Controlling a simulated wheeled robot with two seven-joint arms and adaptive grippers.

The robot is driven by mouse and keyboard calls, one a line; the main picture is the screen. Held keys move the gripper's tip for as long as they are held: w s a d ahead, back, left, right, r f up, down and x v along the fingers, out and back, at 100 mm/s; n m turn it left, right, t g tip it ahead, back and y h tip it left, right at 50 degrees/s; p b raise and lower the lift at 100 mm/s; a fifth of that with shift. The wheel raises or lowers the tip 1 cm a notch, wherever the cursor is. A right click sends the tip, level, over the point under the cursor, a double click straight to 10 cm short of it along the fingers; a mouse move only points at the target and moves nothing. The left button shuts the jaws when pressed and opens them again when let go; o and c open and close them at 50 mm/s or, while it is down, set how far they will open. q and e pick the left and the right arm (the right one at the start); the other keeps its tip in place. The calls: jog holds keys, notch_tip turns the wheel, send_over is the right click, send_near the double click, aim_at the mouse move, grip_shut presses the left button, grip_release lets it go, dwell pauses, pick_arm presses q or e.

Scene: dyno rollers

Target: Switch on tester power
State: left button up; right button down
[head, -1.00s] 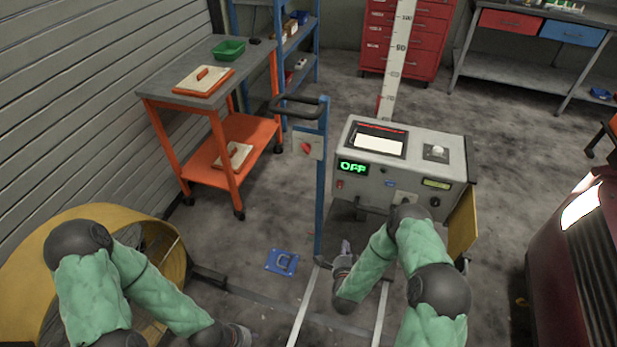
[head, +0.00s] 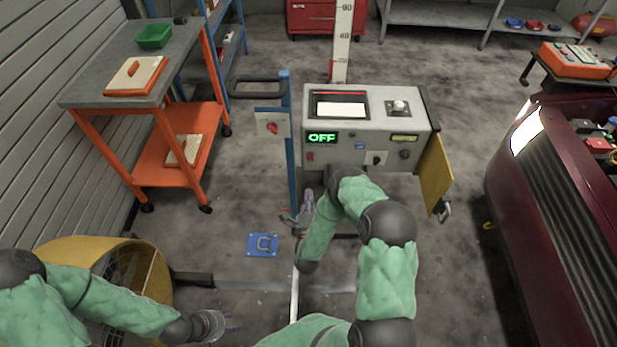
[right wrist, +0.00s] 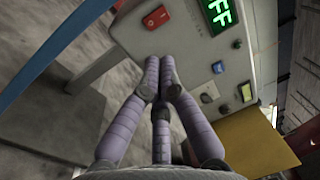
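The tester (head: 350,175) is a grey box on a stand, with a green display reading OFF (head: 321,137). A small red rocker switch (head: 310,157) sits on its front panel under the display. In the right wrist view the red switch (right wrist: 155,17) shows just beyond the fingertips, with the display (right wrist: 219,12) to its right. My right gripper (right wrist: 160,70) has its fingertips together with nothing between them. It is apart from the switch. In the head view my right gripper (head: 304,205) is in front of and below the panel. My left gripper (head: 224,325) is low at left; its finger opening is unclear.
A blue post (head: 291,170) with a red-knobbed box (head: 272,125) stands left of the tester. A yellow door panel (head: 435,172) hangs open at its right. An orange cart (head: 150,186) stands at left, a dark red car (head: 545,220) at right.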

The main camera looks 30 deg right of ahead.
aim_at(310, 157)
jog(key=b+x, duration=0.4)
jog(key=x, duration=0.9)
jog(key=shift+w+d, duration=0.1)
jog(key=shift+w, duration=0.1)
jog(key=shift+r, duration=0.1)
